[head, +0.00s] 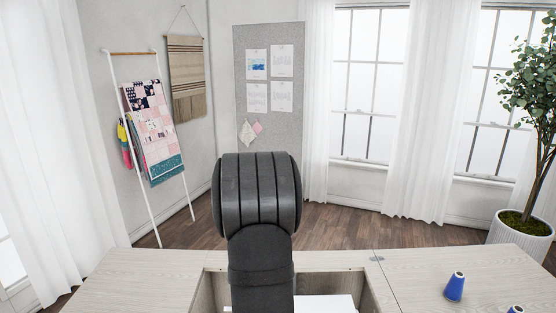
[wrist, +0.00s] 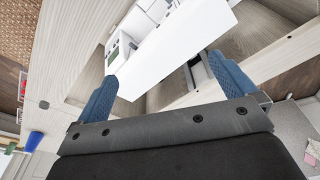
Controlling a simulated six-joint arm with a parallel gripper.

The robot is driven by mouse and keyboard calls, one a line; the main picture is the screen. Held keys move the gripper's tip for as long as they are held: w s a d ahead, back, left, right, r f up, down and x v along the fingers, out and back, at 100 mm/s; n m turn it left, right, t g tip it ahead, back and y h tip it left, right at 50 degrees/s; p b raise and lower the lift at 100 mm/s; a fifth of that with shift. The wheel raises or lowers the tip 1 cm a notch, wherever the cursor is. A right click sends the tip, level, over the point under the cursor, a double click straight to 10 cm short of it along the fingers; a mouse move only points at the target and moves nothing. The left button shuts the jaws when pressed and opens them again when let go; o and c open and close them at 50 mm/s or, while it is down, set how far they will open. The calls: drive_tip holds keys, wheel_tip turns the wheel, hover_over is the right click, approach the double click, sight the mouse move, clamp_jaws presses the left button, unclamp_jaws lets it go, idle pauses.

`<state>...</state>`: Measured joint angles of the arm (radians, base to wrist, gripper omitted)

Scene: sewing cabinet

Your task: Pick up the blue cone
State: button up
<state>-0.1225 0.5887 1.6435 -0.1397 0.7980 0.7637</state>
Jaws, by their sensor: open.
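A blue cone (head: 455,287) stands upright on the right part of the pale wooden cabinet top in the head view. The top of a second blue object (head: 515,310) shows at the bottom edge, to its right, mostly cut off. In the wrist view a blue cone-like object (wrist: 34,141) shows at the lower left, outside my fingers; I cannot tell which of the two it is. My gripper (wrist: 163,68) is open, with two blue textured fingers wide apart and nothing between them. It is not visible in the head view.
The cabinet top (head: 420,270) has an opening in its middle, below my arm. A white machine (wrist: 125,50) and a white panel (wrist: 175,55) show beyond my fingers. A potted plant (head: 522,232) stands behind at the right. The cabinet top around the cone is clear.

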idle(0.4)
drive_tip(key=c, duration=0.8)
